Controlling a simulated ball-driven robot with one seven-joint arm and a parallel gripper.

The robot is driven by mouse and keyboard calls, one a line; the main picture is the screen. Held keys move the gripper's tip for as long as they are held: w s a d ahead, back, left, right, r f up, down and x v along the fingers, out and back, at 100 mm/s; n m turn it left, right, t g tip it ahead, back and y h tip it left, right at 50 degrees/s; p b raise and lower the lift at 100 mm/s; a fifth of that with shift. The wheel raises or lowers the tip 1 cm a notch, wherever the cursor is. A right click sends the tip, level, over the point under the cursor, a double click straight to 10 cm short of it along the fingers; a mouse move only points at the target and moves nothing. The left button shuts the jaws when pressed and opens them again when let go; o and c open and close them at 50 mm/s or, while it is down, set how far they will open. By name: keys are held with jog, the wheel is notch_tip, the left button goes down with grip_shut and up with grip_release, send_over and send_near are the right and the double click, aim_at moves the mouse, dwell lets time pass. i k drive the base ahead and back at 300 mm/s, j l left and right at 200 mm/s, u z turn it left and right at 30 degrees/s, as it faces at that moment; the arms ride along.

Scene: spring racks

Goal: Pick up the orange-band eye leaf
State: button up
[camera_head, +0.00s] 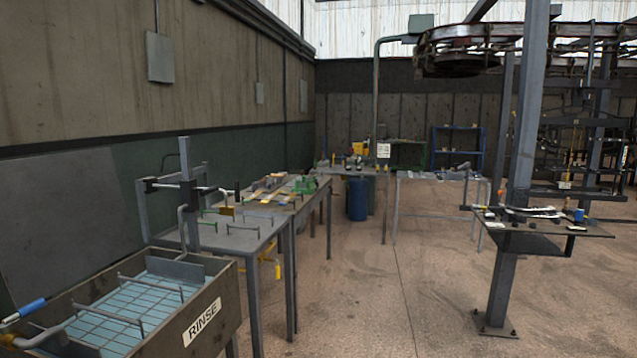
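I cannot pick out the orange-band eye leaf for certain in the head view. Several flat, pale and dark pieces lie on the dark table (545,243) around the post at the right, too small to tell apart. Other small pieces lie on the far grey table (402,178) and on the long bench at the left, and no orange band can be read on any of them. My gripper is not in view.
A tank marked RINSE (203,320) with wire racks fills the lower left. Behind it are a grey table (236,240) and a bench with green and yellow items. A blue barrel (357,199) stands farther back. A steel post (510,180) rises at right. The middle floor is clear.

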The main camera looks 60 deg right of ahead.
aim_at(268, 179)
jog(key=z, duration=1.4)
